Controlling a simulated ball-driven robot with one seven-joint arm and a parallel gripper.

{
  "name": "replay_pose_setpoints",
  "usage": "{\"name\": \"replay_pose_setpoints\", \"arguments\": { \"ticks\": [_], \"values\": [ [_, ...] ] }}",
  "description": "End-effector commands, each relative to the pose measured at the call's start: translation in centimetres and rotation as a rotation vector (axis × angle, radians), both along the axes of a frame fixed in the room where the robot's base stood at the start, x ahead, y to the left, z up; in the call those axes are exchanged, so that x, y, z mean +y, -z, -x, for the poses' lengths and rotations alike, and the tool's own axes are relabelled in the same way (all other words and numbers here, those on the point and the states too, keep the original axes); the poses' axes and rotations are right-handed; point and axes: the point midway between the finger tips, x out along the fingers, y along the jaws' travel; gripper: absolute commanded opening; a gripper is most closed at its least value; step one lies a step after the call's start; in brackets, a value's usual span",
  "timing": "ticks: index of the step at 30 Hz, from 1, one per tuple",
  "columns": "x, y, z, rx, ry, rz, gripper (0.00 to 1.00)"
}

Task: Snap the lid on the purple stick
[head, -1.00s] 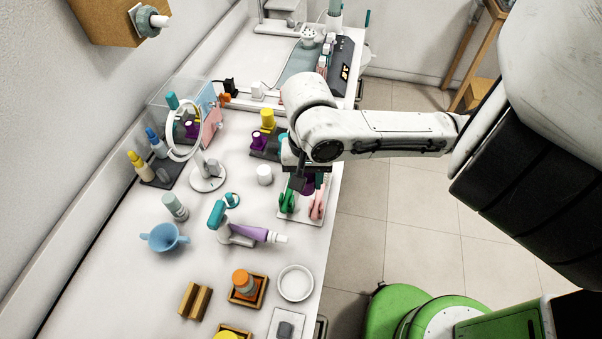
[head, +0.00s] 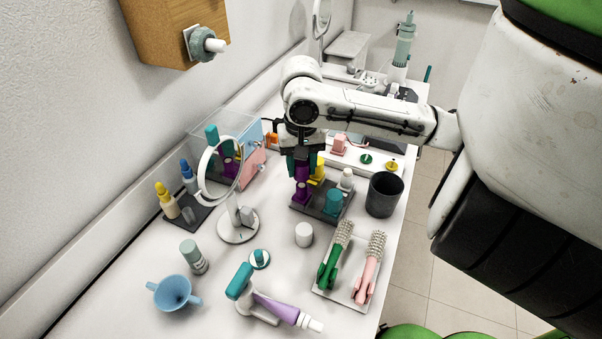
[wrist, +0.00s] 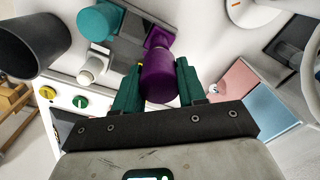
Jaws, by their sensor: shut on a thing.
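My gripper (head: 303,168) is shut on a purple lid (wrist: 158,78), a rounded cylinder between its teal fingertips in the wrist view. The purple stick (head: 303,196) stands upright in the dark tray (head: 328,212), directly below the gripper in the head view. In the wrist view, the stick's wider purple part (wrist: 158,38) shows just beyond the lid and lines up closely with it. The lid hides the join, so I cannot tell whether the two touch or are seated.
A dark cup (head: 384,194) stands at right. A round mirror (head: 238,222) stands at left. Two brushes (head: 369,268) lie nearer me.

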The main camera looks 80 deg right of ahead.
Motion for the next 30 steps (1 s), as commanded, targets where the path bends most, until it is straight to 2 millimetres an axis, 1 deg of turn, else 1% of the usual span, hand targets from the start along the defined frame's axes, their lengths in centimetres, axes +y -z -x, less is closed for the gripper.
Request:
{"name": "replay_pose_setpoints", "arguments": {
  "ticks": [5, 21, 25, 30],
  "values": [
    [0.0, 1.1, 0.0, 0.0, 0.0, 0.0, 0.12],
    [0.1, 5.5, 0.0, 0.0, 0.001, -0.001, 0.12],
    [0.1, 6.1, 0.0, 0.0, 0.001, 0.0, 0.12],
    [0.0, 6.3, 0.0, 0.0, 0.001, 0.001, 0.12]
  ]
}}
